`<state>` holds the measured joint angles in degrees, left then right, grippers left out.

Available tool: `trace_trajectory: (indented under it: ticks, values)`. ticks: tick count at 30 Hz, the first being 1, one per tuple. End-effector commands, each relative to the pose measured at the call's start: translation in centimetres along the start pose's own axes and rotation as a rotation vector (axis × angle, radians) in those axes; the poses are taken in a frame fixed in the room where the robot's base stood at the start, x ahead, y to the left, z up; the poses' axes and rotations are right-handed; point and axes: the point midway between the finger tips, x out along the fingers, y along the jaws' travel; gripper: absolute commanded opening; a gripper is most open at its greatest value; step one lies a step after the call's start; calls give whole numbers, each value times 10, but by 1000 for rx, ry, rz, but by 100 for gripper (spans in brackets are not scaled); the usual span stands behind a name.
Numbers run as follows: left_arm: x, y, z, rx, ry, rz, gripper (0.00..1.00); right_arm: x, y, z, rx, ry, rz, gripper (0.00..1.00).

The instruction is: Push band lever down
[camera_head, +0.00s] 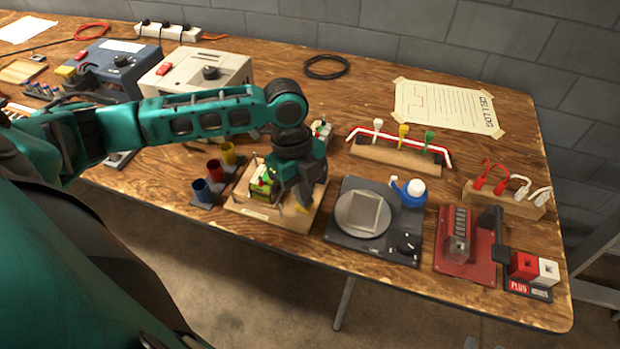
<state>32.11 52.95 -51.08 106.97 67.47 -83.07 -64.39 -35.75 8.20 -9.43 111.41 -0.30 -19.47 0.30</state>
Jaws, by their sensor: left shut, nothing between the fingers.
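A small wooden board (262,218) lies near the front edge of the table and carries a small green and red device (262,183). My left gripper (298,203) points down over the right part of this board, close beside the device. It is shut, with nothing visible in it. A small yellow part (302,209) shows at its fingertips; I cannot tell whether it is touched. I cannot make out the band lever for certain; my left gripper hides part of the board. My right gripper is not in view.
A black plate with a round disc (362,214) stands right of the board, and a red-based device (456,250) farther right. Blue, red and yellow cups (214,170) stand to the left. Behind are a plug rack (400,156) and two boxy units (205,72).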

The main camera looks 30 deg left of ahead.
Motion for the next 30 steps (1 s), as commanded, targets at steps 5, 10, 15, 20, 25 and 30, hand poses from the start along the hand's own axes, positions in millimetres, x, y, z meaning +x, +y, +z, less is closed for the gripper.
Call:
trace_trajectory:
  ticks: [5, 10, 15, 20, 25, 30]
  values:
    - [-15, 0, -2, -1, -3, -1, 0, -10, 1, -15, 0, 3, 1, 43]
    - [-25, 0, -4, -1, -3, -2, 0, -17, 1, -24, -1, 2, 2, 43]
    - [-34, 0, -6, 0, -2, -2, 0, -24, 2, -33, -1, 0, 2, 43]
    - [-42, -1, -8, 0, -2, -3, 0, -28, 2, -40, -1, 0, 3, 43]
    - [-53, -1, -10, -1, -1, -4, 0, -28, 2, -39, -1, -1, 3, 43]
    - [-62, -1, -12, 0, -2, -3, 0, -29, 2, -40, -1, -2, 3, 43]
